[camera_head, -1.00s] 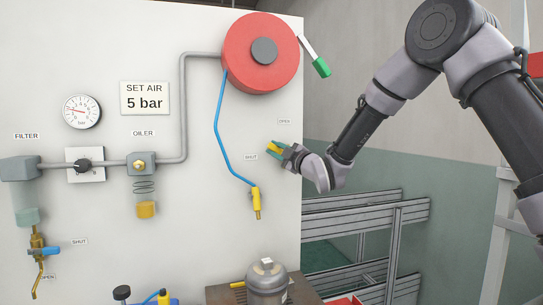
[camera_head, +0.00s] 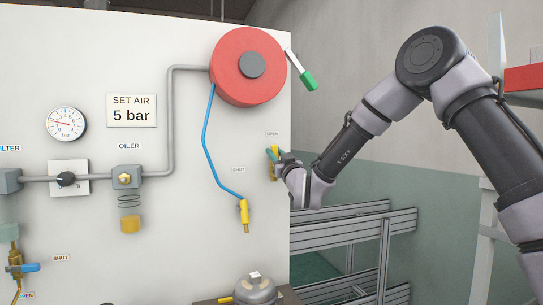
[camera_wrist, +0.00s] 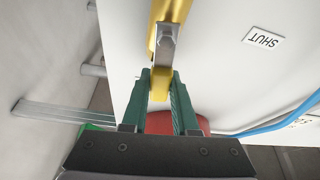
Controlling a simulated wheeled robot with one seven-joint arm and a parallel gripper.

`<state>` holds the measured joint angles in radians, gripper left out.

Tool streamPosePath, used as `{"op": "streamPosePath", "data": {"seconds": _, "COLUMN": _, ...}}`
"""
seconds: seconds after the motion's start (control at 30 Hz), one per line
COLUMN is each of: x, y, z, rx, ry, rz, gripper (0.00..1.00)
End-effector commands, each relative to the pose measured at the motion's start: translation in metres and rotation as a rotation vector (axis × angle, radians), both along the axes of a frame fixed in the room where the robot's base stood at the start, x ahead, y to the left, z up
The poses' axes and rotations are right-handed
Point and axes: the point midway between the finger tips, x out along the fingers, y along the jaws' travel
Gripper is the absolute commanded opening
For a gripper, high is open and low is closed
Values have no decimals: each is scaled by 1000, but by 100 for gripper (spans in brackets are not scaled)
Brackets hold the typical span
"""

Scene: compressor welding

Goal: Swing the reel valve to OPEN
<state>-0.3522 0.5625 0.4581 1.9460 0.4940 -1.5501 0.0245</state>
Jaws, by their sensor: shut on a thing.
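The reel valve has a yellow lever (camera_wrist: 161,84) and a brass-yellow body (camera_head: 272,173) on the white panel's right side, under the red hose reel (camera_head: 248,66). The lever stands close to upright, pointing at the OPEN label (camera_head: 272,134). The SHUT label (camera_head: 238,170) is to its left and also shows upside down in the wrist view (camera_wrist: 263,37). My gripper (camera_head: 275,153), with green fingers, is shut on the lever's end; in the wrist view the fingers (camera_wrist: 160,82) sit on both sides of it. My fingers partly hide the lever.
A blue hose (camera_head: 208,140) with a yellow nozzle (camera_head: 244,215) hangs left of the valve. A white and green reel handle (camera_head: 308,79) sticks out above right. An aluminium frame (camera_head: 350,232) stands below my arm.

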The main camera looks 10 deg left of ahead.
Motion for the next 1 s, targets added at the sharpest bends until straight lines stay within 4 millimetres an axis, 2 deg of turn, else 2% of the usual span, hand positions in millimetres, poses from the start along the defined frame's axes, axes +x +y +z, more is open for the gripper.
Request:
{"op": "streamPosePath", "data": {"seconds": 0.3, "x": 4, "y": -6, "z": -2, "rx": 96, "ry": 63, "rz": -1, "gripper": 0}}
{"op": "streamPosePath", "data": {"seconds": 0.83, "x": 4, "y": -7, "z": -2, "rx": 115, "ry": 76, "rz": -1, "gripper": 0}}
{"op": "streamPosePath", "data": {"seconds": 0.87, "x": 4, "y": -7, "z": -2, "rx": 115, "ry": 76, "rz": -1, "gripper": 35}}
{"op": "streamPosePath", "data": {"seconds": 0.9, "x": 4, "y": -7, "z": -2, "rx": 114, "ry": 76, "rz": 0, "gripper": 50}}
{"op": "streamPosePath", "data": {"seconds": 0.93, "x": 4, "y": -7, "z": -1, "rx": 115, "ry": 75, "rz": 0, "gripper": 57}}
{"op": "streamPosePath", "data": {"seconds": 1.0, "x": 4, "y": -7, "z": -1, "rx": 114, "ry": 75, "rz": 0, "gripper": 57}}
